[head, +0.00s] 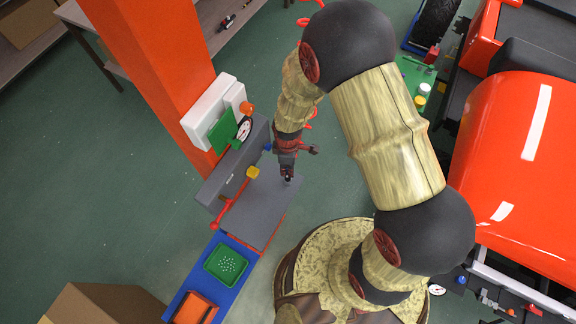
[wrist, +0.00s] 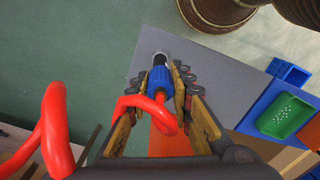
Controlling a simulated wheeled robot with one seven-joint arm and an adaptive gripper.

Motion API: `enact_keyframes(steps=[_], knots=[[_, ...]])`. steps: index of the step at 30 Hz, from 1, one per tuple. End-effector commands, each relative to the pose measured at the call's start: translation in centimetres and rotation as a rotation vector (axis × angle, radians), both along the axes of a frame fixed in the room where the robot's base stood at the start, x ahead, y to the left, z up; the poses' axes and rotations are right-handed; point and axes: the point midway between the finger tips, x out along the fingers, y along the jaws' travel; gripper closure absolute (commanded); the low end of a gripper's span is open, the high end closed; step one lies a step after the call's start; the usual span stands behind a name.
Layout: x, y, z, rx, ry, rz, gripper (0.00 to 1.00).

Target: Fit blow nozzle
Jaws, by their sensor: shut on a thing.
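My gripper (head: 286,165) hangs above the grey bench top (head: 262,205) beside the orange column. In the wrist view my gripper (wrist: 163,85) is shut around a blue ribbed fitting (wrist: 161,84). The fitting has a black neck and a silver tip (wrist: 161,57), which point away from the wrist over the bench top. A red coiled hose (wrist: 150,103) runs close to the fitting's near end; the join is partly hidden. I cannot pick out a separate blow nozzle. Whether the tip touches anything is unclear.
The orange column (head: 165,60) carries a green plate and a round gauge (head: 244,130). A red rod with a yellow block (head: 253,172) lies along the bench. A blue tray (head: 233,291) holds a green bin (head: 226,264) and an orange bin. An orange vehicle (head: 510,150) stands right.

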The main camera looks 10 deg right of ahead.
Motion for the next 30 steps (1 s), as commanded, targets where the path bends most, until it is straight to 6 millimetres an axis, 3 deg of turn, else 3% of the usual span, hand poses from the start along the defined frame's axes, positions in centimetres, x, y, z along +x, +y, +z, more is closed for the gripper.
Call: enact_keyframes(steps=[22,23,30], knots=[[0.03,0.01,-1.11,0.0,-0.001,0.0,1.0],[0.03,0.01,-1.11,0.0,-0.001,0.0,0.76],[0.02,0.0,-1.11,0.0,0.0,0.0,0.63]])
